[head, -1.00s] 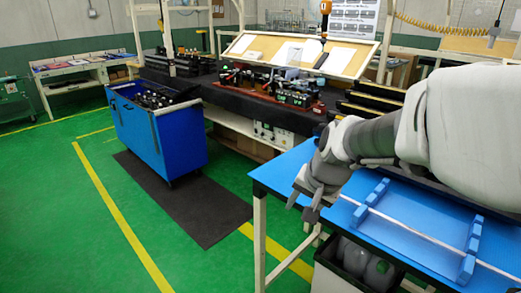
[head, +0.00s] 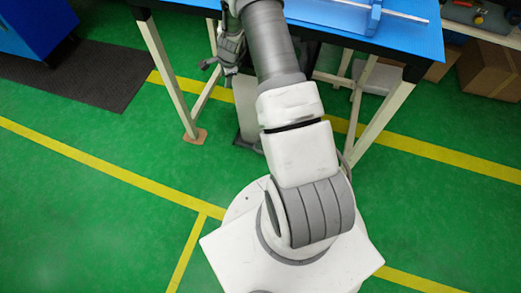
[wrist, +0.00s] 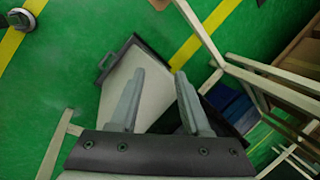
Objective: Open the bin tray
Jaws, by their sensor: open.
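My gripper (wrist: 159,73) is open and empty in the wrist view, its two grey fingers apart. Beyond the fingers is what looks like the bin tray (wrist: 150,72), with a pale surface, dark edges and a small grey handle (wrist: 105,62) at its upper left. The handle lies left of the left fingertip, and no contact shows. The fingers hide part of the tray, and I cannot tell how far out it is. In the head view my gripper (head: 221,66) is below the blue tabletop's edge, and the grey bin (head: 246,105) is partly hidden behind my arm.
The blue table (head: 408,35) stands above, with pale legs (head: 166,75) on both sides of the bin. A cardboard box (head: 495,68) is at the right. A blue cart (head: 30,25) and dark mat (head: 105,75) are at the left. Green floor before the table is clear.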

